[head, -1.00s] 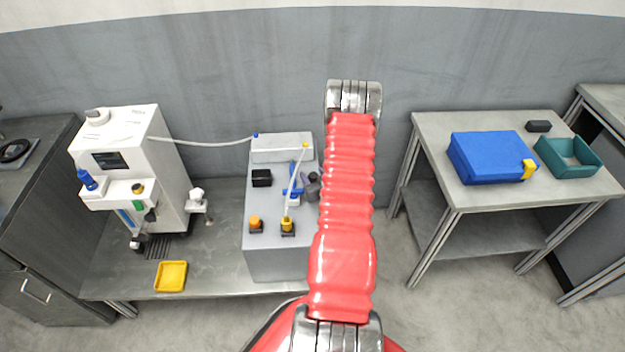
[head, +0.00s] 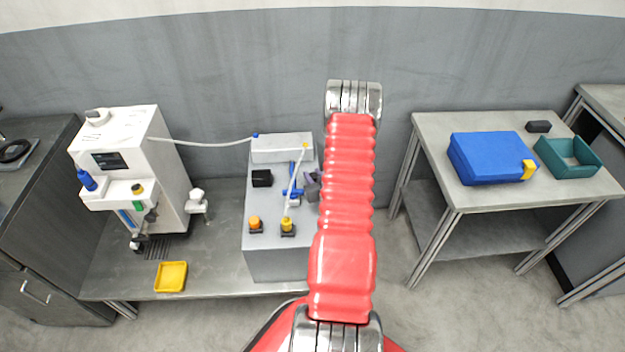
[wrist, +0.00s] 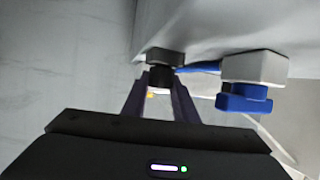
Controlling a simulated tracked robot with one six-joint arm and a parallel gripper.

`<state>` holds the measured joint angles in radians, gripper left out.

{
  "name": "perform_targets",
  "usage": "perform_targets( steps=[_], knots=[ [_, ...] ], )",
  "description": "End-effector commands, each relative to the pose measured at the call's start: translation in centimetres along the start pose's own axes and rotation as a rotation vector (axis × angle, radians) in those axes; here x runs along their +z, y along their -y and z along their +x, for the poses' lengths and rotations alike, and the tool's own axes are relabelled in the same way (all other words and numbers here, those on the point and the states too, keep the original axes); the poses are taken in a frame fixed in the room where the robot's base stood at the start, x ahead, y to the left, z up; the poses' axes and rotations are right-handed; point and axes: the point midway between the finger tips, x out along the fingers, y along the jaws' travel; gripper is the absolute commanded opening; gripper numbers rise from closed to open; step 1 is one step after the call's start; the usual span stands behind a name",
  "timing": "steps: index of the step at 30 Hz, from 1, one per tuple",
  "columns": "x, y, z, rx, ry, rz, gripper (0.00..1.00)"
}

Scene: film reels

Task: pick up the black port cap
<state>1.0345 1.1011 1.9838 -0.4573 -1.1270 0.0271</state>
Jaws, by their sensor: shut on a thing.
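The black port cap (wrist: 160,76) is a short dark cylinder at the upper middle of the wrist view. It lines up with a dark round fitting on the pale grey housing, and I cannot tell whether it is seated there or apart. My gripper (wrist: 160,86) has a finger on each side of the cap and is shut on it. In the head view, my gripper (head: 313,181) shows only partly at the grey box's right side, behind my red arm. The cap cannot be made out there.
The grey box (head: 277,262) carries a blue clamp (head: 293,193), an orange knob (head: 254,223) and a yellow knob (head: 287,224). A white machine (head: 168,165) and yellow tray (head: 171,277) stand left. A blue case (head: 490,158) and teal bin (head: 570,157) are right.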

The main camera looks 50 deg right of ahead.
Motion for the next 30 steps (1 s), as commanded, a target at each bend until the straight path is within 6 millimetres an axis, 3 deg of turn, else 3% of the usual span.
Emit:
perform_targets(
  steps=[11,30],
  knots=[
    [-1.1,0.0,-0.4,0.000,-0.001,0.000,0.05],
    [-8.5,0.0,-3.5,0.001,-0.001,-0.001,0.05]
  ],
)
